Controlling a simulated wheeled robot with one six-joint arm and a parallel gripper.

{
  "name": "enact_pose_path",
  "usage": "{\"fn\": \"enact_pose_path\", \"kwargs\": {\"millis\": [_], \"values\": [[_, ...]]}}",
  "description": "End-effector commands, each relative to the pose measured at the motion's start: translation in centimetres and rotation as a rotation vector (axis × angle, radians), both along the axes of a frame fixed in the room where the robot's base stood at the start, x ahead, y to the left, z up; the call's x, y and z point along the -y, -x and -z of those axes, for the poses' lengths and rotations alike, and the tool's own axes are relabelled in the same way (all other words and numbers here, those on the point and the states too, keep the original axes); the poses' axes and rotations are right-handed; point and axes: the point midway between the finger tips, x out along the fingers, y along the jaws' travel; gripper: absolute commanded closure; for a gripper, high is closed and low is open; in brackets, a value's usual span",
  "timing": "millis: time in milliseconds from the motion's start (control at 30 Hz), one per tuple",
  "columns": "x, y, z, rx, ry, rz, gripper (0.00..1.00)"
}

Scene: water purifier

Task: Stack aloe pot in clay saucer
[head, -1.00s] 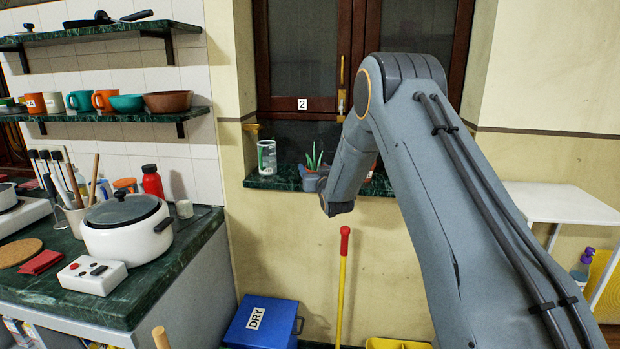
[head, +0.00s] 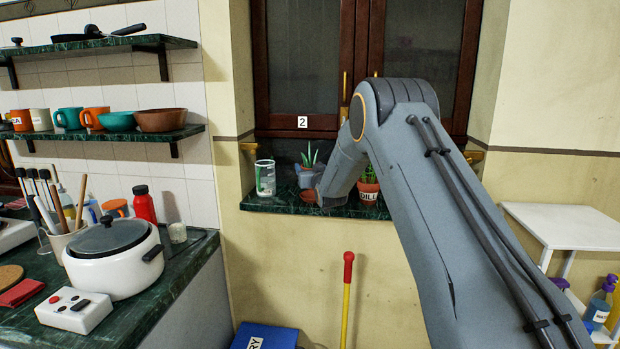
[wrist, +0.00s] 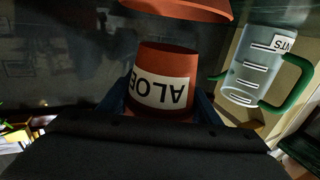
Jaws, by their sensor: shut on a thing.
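The aloe pot, an orange clay pot with a white ALOE label, shows upside down in the wrist view (wrist: 165,92). My gripper (wrist: 162,100) is shut on it, one dark blue finger on each side. In the head view green aloe leaves (head: 309,157) rise above my gripper (head: 306,178) over the window sill, and the fingers hide most of the pot. The clay saucer (wrist: 185,9) is partly cut off at the top of the wrist view, past the pot's base, with a dark gap between. An orange-brown edge of it shows under my gripper in the head view (head: 308,196).
A clear measuring jug (head: 265,178) stands left of my gripper on the green sill (head: 278,205); its green handle shows in the wrist view (wrist: 292,85). A potted dill plant (head: 369,187) stands to the right. The window (head: 308,70) is close behind.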

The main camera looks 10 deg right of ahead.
Motion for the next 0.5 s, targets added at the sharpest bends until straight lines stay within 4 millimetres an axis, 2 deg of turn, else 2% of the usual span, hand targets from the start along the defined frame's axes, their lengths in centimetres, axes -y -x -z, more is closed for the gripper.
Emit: {"fn": "enact_pose_path", "kwargs": {"millis": [267,500], "values": [[0.0,0.0,3.2,0.0,0.0,0.0,0.71],[0.0,0.0,3.4,0.002,0.0,0.0,0.71]]}}
